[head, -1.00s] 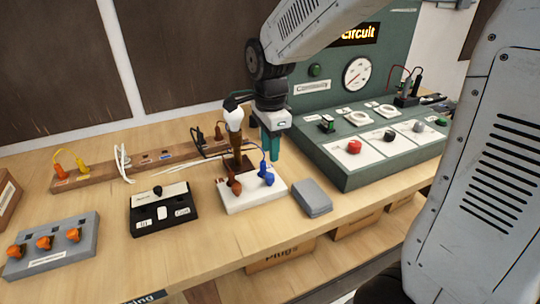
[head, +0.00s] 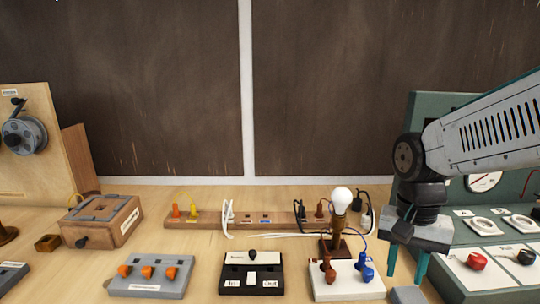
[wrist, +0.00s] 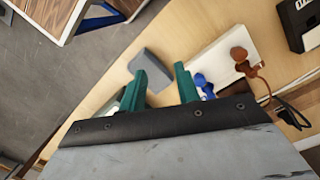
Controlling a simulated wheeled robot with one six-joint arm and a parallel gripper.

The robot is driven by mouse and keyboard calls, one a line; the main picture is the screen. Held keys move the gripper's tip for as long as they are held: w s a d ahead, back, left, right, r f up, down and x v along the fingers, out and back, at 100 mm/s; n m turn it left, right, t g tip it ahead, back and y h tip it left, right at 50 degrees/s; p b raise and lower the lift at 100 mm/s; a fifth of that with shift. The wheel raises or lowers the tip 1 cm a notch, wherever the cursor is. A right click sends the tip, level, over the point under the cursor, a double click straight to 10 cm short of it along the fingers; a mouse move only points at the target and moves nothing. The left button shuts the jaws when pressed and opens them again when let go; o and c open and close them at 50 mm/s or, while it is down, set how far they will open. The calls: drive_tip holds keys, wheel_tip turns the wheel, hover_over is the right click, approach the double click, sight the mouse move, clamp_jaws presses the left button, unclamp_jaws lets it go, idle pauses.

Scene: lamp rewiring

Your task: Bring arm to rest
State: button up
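My gripper (head: 406,266) hangs at the right of the head view, fingers pointing down, just right of the white block with the lamp. In the wrist view its two green fingers (wrist: 160,84) are spread apart with nothing between them. The lamp's pale bulb (head: 341,199) stands upright on a brown post. The white block (head: 345,284) carries a brown plug (head: 329,271) and a blue plug (head: 366,268); both plugs also show in the wrist view. A grey block (wrist: 151,66) lies beyond the fingers in the wrist view.
The green panel (head: 415,140) with a red knob (head: 477,261) stands close at right. A wooden plug strip (head: 210,218) runs along the back. A black switch box (head: 252,272), grey box with orange switches (head: 150,276) and wooden box (head: 103,222) stand leftward.

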drive_tip(key=s+d+r+n+t, duration=0.1)
drive_tip(key=s+r+n, duration=0.1)
drive_tip(key=s, duration=0.4)
drive_tip(key=s+r+n+t, duration=0.1)
drive_tip(key=s+r+n, duration=0.1)
drive_tip(key=s+n, duration=0.2)
drive_tip(key=shift+s+d+r, duration=0.35)
drive_tip(key=shift+s, duration=1)
